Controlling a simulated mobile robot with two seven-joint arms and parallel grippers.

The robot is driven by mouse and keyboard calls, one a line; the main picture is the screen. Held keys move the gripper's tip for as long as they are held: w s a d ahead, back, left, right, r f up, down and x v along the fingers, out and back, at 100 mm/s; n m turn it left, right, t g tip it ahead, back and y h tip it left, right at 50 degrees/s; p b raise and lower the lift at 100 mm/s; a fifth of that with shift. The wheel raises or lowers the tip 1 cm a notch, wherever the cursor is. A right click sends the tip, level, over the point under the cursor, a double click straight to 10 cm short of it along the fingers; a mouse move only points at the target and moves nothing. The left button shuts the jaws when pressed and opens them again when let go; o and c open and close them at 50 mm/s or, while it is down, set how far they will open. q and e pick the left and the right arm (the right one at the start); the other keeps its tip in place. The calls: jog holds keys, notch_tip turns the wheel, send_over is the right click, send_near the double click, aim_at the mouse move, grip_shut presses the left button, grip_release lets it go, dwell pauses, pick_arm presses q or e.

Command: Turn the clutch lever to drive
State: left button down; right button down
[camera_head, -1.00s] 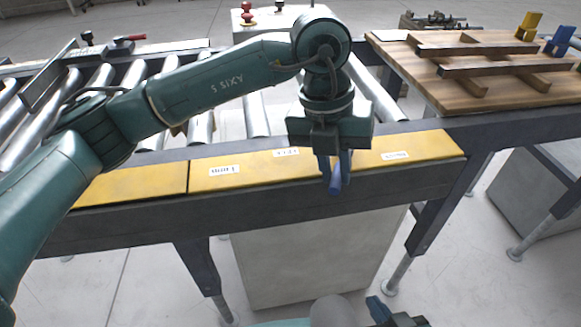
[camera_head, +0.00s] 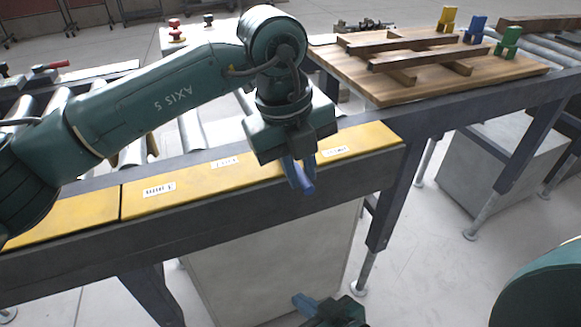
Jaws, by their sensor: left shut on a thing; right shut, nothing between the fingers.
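The yellow panel (camera_head: 190,186) on the conveyor's front edge carries several white labels, too small to read. My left gripper (camera_head: 297,172) is in front of this panel, between the middle label (camera_head: 225,162) and the right label (camera_head: 335,151). It is shut on what appears to be the clutch lever (camera_head: 305,188), whose blue end sticks out below the fingers, tilted down and to the right. The lever's root is hidden behind the gripper. My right gripper (camera_head: 303,302) is low at the bottom edge, below and apart from the panel, shut and empty.
A wooden board (camera_head: 390,92) with dark beams and yellow, blue and green blocks (camera_head: 508,43) stands at the back right. Rollers (camera_head: 190,130) lie behind the panel. A grey cabinet (camera_head: 270,260) is below.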

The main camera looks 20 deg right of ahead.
pick_arm(q)
jog(key=c, duration=1.6)
grip_release()
jog(key=shift+c, duration=0.2)
notch_tip(320, 180, up, 13)
jog(key=a, duration=0.2)
jog(key=shift+a, duration=0.25)
jog(key=shift+s, duration=0.1)
